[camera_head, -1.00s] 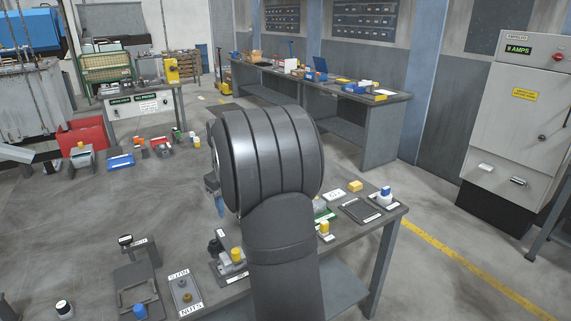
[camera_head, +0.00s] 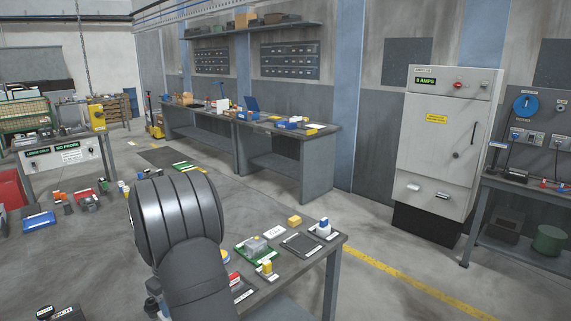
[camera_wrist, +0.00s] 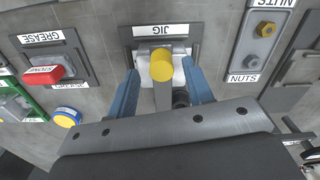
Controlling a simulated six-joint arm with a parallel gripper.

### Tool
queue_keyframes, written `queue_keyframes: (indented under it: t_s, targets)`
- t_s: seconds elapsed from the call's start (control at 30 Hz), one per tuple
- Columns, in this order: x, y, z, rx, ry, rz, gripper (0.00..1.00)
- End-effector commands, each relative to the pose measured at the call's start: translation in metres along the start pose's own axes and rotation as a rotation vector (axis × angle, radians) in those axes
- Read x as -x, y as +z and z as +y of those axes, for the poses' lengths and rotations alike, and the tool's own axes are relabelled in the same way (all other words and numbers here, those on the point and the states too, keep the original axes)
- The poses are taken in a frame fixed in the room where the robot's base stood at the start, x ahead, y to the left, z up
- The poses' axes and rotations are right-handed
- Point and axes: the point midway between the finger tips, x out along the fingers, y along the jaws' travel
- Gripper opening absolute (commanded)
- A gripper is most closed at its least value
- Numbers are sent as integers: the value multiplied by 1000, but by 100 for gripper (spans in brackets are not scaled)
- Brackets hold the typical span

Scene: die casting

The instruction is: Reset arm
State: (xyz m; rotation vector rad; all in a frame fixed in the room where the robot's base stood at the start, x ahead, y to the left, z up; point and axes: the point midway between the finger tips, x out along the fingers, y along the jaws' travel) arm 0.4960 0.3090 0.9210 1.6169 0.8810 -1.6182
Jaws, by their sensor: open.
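In the wrist view my gripper (camera_wrist: 160,68) is open, with its two blue fingers apart. A grey metal fixture labelled JIG, with a yellow knob (camera_wrist: 162,66) on it, shows between the fingers. I see no contact, but the gap between fingers and fixture is hard to judge. In the head view my dark arm covers part of the workbench (camera_head: 317,256), and my fingers are hidden behind it.
The head view shows a grey cabinet (camera_head: 445,150), a back bench (camera_head: 290,135) and open floor between benches.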

Motion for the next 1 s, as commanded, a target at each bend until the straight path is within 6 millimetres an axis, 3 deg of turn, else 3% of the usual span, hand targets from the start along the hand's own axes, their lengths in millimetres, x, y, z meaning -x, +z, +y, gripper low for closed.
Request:
queue_keyframes:
  t_s: [0.23,0.63,0.77,1.0]
  targets:
    - [-18,0,0,0,0,0,47]
    - [-17,0,0,0,0,1,47]
    - [-6,-1,0,0,2,4,47]
    - [38,-1,1,0,3,5,47]
